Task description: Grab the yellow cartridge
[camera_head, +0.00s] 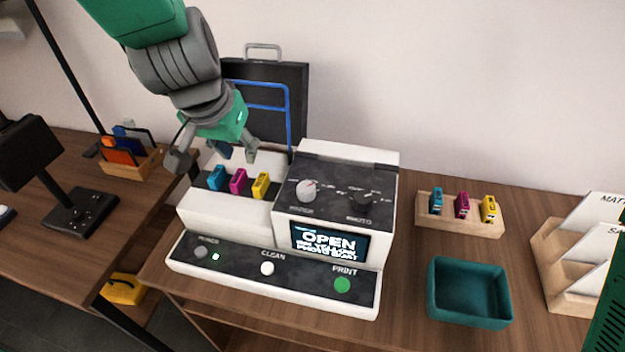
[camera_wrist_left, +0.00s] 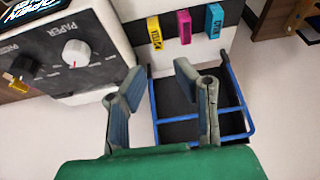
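A yellow cartridge (camera_head: 261,185) stands at the right end of a row in the white printer (camera_head: 225,215), beside a magenta (camera_head: 238,181) and a cyan cartridge (camera_head: 217,178). A second yellow cartridge (camera_head: 488,208) stands in a wooden holder (camera_head: 460,226) on the right. My left gripper (camera_head: 217,156) is open and empty, above and behind the printer's row. In the left wrist view, the yellow cartridge (camera_wrist_left: 155,32) lies beyond the open fingers (camera_wrist_left: 150,86), apart from them. My right gripper is not in view.
A raised dark control panel (camera_head: 335,190) with knobs adjoins the row on the right. A teal tray (camera_head: 468,292) sits at front right, near a wooden paper rack (camera_head: 560,270). The table between printer and tray is clear.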

